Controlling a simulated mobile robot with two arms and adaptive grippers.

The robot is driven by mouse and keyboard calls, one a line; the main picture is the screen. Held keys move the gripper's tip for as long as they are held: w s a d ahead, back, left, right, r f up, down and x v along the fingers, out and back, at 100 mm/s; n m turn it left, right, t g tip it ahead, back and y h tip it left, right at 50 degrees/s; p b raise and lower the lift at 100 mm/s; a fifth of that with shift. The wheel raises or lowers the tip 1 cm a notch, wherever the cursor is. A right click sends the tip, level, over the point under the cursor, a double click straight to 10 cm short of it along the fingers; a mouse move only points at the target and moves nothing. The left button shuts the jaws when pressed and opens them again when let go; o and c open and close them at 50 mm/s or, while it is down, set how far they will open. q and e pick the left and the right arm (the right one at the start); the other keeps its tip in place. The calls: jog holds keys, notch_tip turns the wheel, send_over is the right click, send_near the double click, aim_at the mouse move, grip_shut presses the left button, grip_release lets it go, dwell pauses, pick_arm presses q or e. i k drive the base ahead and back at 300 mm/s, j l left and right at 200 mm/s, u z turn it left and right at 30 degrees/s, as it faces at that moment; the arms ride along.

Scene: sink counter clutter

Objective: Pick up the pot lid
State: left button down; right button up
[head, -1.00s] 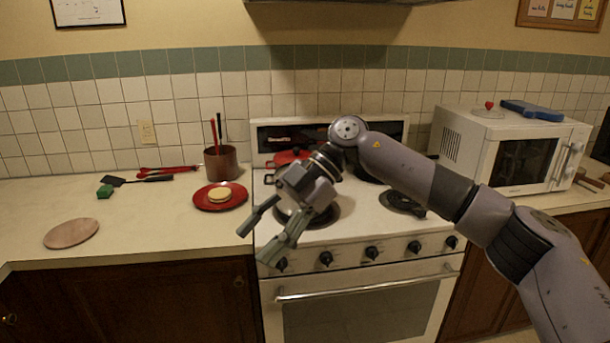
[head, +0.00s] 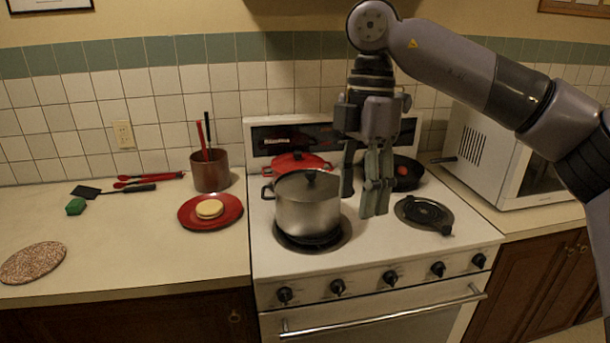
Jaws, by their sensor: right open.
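A silver pot (head: 308,213) stands on the front-left burner of the stove. Its lid (head: 292,185) lies on top and has a dark knob (head: 310,178). A red pot (head: 292,162) stands behind it, partly hidden, with its own red lid. My right gripper (head: 361,205) points down over the stove, just right of the silver pot. It is open, with nothing between its fingers, and appears apart from the lid. My left gripper is not in view.
A microwave (head: 490,155) stands on the right. The left counter holds a red plate (head: 190,217), a utensil pot (head: 210,176) and a round mat (head: 34,261).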

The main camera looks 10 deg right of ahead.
aim_at(311, 186)
jog(key=i, duration=1.35)
